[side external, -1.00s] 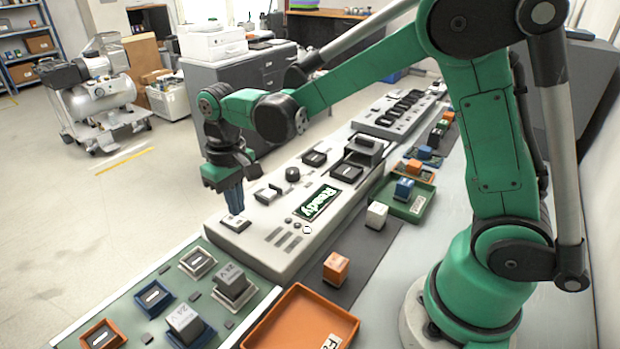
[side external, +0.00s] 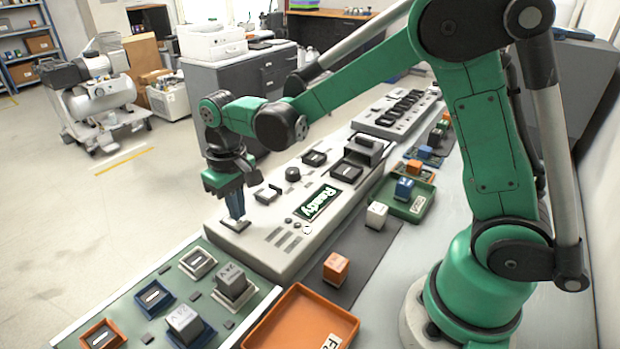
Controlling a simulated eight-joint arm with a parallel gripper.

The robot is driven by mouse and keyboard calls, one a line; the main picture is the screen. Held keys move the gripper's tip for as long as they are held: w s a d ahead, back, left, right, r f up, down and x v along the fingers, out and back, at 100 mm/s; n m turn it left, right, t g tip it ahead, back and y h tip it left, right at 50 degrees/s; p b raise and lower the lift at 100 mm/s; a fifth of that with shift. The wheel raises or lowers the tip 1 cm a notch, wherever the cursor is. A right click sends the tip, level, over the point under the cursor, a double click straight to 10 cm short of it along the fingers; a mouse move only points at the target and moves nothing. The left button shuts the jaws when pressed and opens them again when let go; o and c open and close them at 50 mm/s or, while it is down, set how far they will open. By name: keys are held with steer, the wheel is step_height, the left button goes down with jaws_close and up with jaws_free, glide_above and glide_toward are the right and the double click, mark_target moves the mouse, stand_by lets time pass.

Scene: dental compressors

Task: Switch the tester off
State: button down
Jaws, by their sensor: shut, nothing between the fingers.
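The tester (side external: 270,255) is a long pale grey console on the bench, with a green display (side external: 317,202) lit with the word "Ready". A switch (side external: 236,225) in a dark square frame sits at its near left end. My gripper (side external: 237,217) is shut and empty, pointing down with its tips at this switch; I cannot tell whether they press it. The fingertips hide part of the switch. Another pale switch (side external: 267,194) and a round black knob (side external: 292,174) sit further back on the console.
A green board (side external: 130,310) with several grey and blue modules lies at the near left. An orange tray (side external: 290,335), an orange block (side external: 336,268), a white block (side external: 377,214) and a green tray (side external: 417,205) lie right of the console.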

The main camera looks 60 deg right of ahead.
mark_target(243, 222)
steer(key=shift+f, duration=0.65)
steer(key=shift+r, duration=3.5)
steer(key=shift+s+d+r, duration=0.15)
steer(key=shift+s+r, duration=0.15)
steer(key=shift+s, duration=0.05)
steer(key=s+d+r+t, duration=0.1)
steer(key=s+d+t, duration=0.3)
steer(key=s+t, duration=0.3)
steer(key=shift+s, duration=1)
